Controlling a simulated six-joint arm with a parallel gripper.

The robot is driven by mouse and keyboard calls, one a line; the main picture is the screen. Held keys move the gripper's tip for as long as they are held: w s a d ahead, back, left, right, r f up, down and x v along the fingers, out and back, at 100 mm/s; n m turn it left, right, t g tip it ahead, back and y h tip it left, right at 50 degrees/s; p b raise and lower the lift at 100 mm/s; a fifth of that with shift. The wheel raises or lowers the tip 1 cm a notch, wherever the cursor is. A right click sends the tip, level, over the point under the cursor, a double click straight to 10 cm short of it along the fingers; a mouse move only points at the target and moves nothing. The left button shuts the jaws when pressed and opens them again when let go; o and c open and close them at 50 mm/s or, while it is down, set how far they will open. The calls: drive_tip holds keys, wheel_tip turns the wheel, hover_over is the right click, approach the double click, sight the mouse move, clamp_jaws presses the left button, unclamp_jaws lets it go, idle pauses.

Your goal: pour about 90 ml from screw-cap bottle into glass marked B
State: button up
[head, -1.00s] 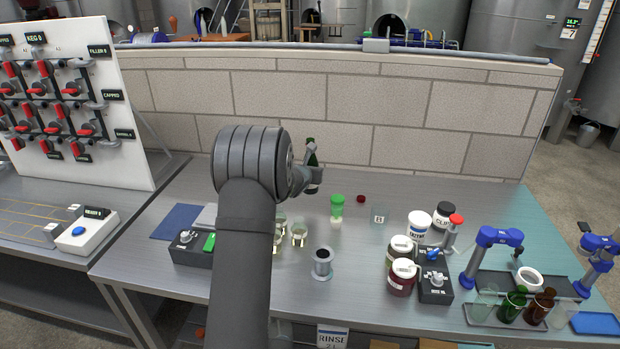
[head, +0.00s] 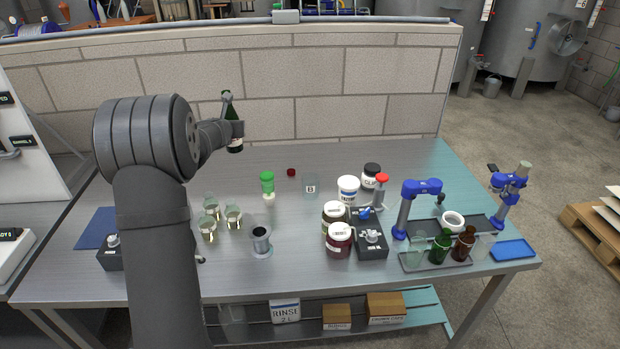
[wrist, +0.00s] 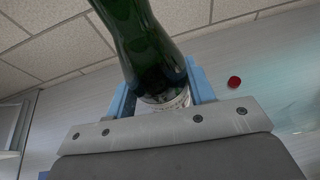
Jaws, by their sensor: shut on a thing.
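The dark green screw-cap bottle (head: 229,108) is held in the air near the back wall, nearly upright, its neck leaning slightly left. My gripper (head: 234,129) is shut around its body; in the wrist view the green bottle (wrist: 146,45) sits between the two blue fingers (wrist: 165,92). No cap shows on the bottle's narrow top, though it is small. A red cap (head: 291,172) lies on the table; it also shows in the wrist view (wrist: 234,82). The clear glass marked B (head: 311,186) stands right of the cap and looks empty.
A green-topped item (head: 267,183) stands left of glass B. Several small glasses (head: 233,216) and a metal cup (head: 261,241) stand nearer the front. Jars (head: 339,240), a white tub (head: 348,190) and a control box (head: 370,236) stand to the right. The back of the table is clear.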

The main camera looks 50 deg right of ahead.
sight(228, 118)
drive_tip(key=shift+r, duration=1.5)
drive_tip(key=s+d, duration=0.2)
drive_tip(key=s, duration=0.6)
drive_tip(key=s+d, duration=0.3)
drive_tip(key=s, duration=0.5)
drive_tip(key=shift+w+a+f, duration=0.1)
drive_tip(key=shift+w+f, duration=0.05)
drive_tip(key=shift+f, duration=1.1)
drive_tip(key=shift+w+a+f, duration=0.1)
drive_tip(key=shift+w+f, duration=0.05)
drive_tip(key=shift+f, duration=1.1)
drive_tip(key=shift+f, duration=0.1)
drive_tip(key=shift+f+m+t+y, duration=0.3)
drive_tip(key=shift+f+m+y, duration=0.2)
drive_tip(key=shift+m, duration=0.3)
